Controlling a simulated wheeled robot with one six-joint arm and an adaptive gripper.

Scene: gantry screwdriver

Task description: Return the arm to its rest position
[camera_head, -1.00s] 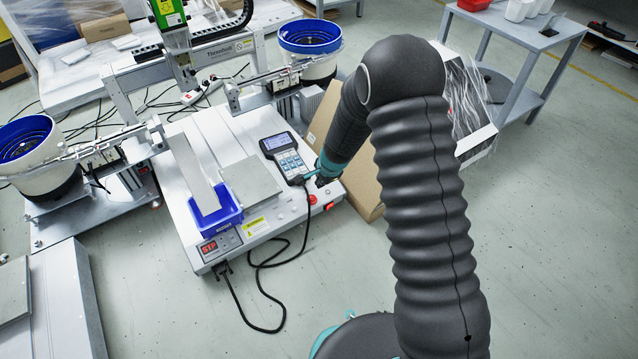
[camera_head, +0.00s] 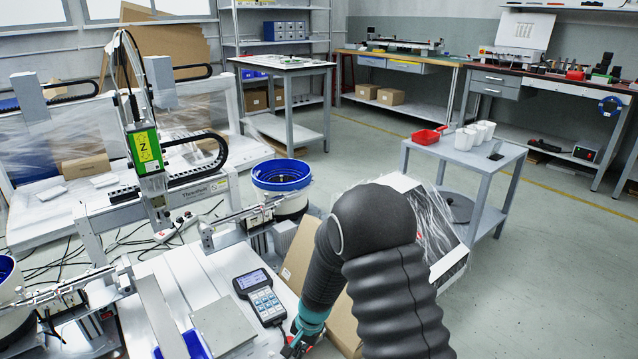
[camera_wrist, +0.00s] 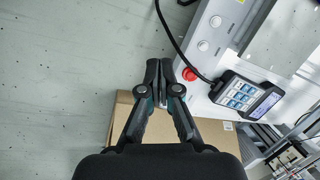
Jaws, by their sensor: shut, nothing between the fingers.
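My arm is bent, its dark sleeved links filling the lower middle right of the head view. My gripper (camera_head: 292,348) is at the bottom of that view, close to the right front part of the machine's white base (camera_head: 180,268). In the wrist view my gripper (camera_wrist: 166,68) is shut and empty, its black fingers together. It points along the machine's edge, beside a red button (camera_wrist: 189,74) and over or near the cardboard box. How far it is above them I cannot tell.
A handheld control pad (camera_head: 262,297) lies on the base, left of my gripper. A cardboard box (camera_head: 297,255) leans against the machine's right side. A grey side table (camera_head: 465,158) stands further right. The floor (camera_head: 545,260) at the right is clear.

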